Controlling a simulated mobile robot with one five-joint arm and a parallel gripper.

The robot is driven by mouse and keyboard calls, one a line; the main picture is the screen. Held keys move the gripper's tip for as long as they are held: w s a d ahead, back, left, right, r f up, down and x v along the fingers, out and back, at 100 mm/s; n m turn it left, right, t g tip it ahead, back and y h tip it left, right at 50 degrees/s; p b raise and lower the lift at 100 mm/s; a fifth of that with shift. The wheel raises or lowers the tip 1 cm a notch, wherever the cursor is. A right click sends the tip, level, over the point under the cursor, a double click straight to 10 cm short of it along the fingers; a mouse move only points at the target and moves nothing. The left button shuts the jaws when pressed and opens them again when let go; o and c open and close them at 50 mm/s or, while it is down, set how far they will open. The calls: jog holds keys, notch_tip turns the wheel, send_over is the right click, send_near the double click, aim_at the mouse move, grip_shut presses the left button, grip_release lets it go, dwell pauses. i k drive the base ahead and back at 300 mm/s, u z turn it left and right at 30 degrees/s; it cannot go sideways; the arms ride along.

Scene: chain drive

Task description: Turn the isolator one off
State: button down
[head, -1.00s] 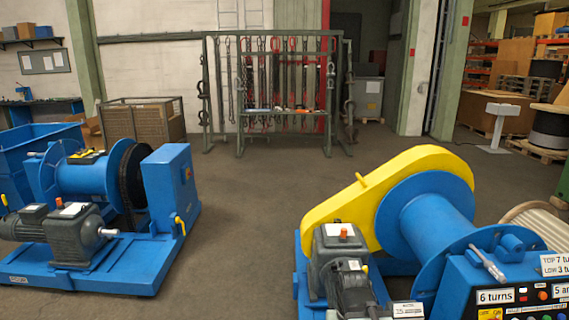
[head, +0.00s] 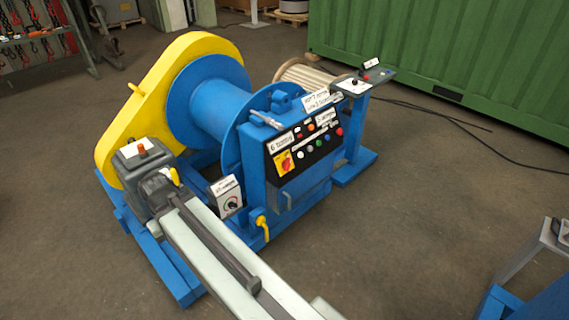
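A rotary switch with a red handle on a yellow plate (head: 284,162) sits at the lower left of the black control panel (head: 310,148) on the blue winch. It looks like an isolator; its number and exact setting are too small to read. A grey box with a black round knob (head: 232,203) and a white label stands left of the panel. I cannot make out my gripper's fingers in this view.
The winch has a yellow chain guard (head: 158,88), a blue drum (head: 212,100) and a grey gearbox (head: 143,160). A yellow lever (head: 262,226) sticks out low on the cabinet. A pedestal with a control plate (head: 364,80) stands right. Floor (head: 420,215) is clear at right, with cables farther back.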

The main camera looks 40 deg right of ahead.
aim_at(286, 165)
jog(key=i, duration=0.95)
jog(key=u, duration=0.5)
